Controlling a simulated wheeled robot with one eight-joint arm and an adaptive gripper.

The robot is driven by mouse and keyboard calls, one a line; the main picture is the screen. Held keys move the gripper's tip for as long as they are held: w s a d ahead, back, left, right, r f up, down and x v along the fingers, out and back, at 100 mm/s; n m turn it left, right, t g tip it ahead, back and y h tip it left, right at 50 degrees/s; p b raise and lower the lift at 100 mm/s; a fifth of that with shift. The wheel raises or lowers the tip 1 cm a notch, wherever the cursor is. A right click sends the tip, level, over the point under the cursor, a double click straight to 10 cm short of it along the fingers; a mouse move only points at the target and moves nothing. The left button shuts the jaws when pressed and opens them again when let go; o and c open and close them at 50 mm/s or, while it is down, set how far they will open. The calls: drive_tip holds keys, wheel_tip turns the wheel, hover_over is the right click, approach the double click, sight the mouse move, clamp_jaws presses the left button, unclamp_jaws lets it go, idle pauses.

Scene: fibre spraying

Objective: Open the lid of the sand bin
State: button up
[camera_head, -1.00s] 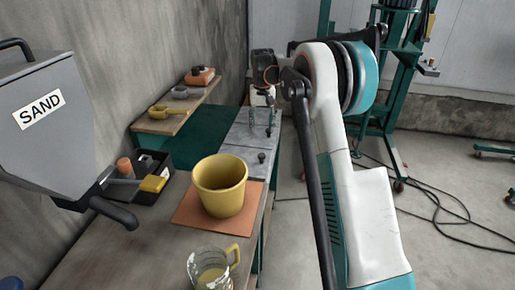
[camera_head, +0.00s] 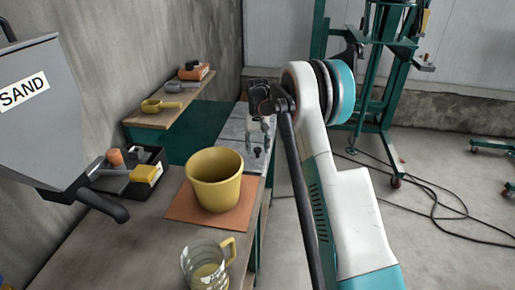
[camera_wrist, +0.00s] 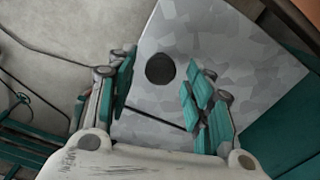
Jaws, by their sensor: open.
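The grey sand bin (camera_head: 40,120), labelled SAND, hangs at the left edge of the head view and is cut off by the frame. A dark handle (camera_head: 9,32) shows at its top and a dark bent spout or lever (camera_head: 104,206) at its bottom; the top of the bin is mostly out of view. My gripper (camera_wrist: 158,95) is open and empty in the wrist view, above a grey metal surface (camera_wrist: 215,50). In the head view it is partly hidden at the far end of my arm, well to the right of the bin.
A yellow bucket (camera_head: 215,180) stands on an orange mat (camera_head: 183,208) on the workbench (camera_head: 110,245). A glass jug (camera_head: 205,265) stands nearer. A black tray (camera_head: 147,172) with tools sits below the bin. A wooden shelf (camera_head: 150,118) holds tools. Cables lie on the right floor.

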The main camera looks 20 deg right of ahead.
drive_tip(key=shift+f, duration=0.1)
clamp_jaws()
drive_tip(key=w+a+p, duration=0.1)
drive_tip(key=w+a, duration=0.2)
drive_tip(key=a, duration=0.2)
drive_tip(key=w+a, duration=0.4)
drive_tip(key=a, duration=0.1)
drive_tip(key=w+a+p, duration=0.1)
drive_tip(key=w+a, duration=0.2)
drive_tip(key=a, duration=0.2)
drive_tip(key=shift+w+a+p, duration=0.3)
drive_tip(key=shift+a+p, duration=0.05)
unclamp_jaws()
wheel_tip(320, 180, up, 12)
idle(0.4)
